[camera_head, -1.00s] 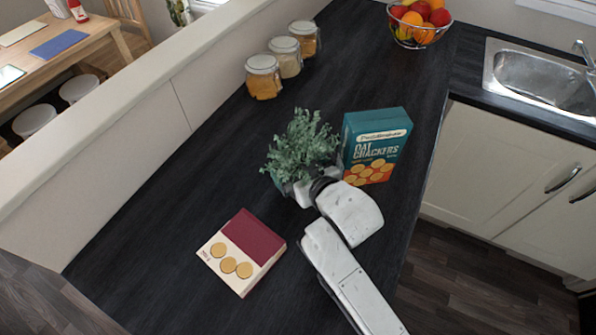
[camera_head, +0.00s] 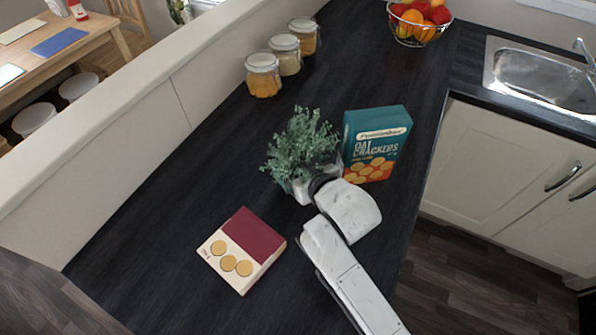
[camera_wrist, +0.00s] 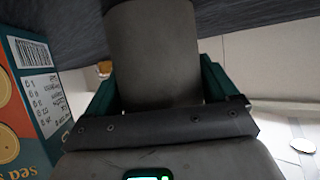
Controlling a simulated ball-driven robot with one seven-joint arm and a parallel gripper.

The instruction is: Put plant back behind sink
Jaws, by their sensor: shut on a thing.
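The plant (camera_head: 300,145) is a bushy green herb standing on the dark counter in the middle of the head view, left of the teal cracker box. My gripper (camera_head: 308,188) is at the plant's base, on its near side, and its fingers are mostly hidden there. In the wrist view, my gripper (camera_wrist: 158,85) is shut on a grey pot (camera_wrist: 152,55), with a green finger on each side of it. The leaves are out of the wrist view. The sink (camera_head: 545,78) is a steel basin in the counter at the far right.
The oat crackers box (camera_head: 376,145) stands close to the plant's right and also shows in the wrist view (camera_wrist: 32,95). A red and cream box (camera_head: 242,250) lies nearer. Lidded jars (camera_head: 263,76) line the left wall. A fruit bowl (camera_head: 418,25) stands at the back.

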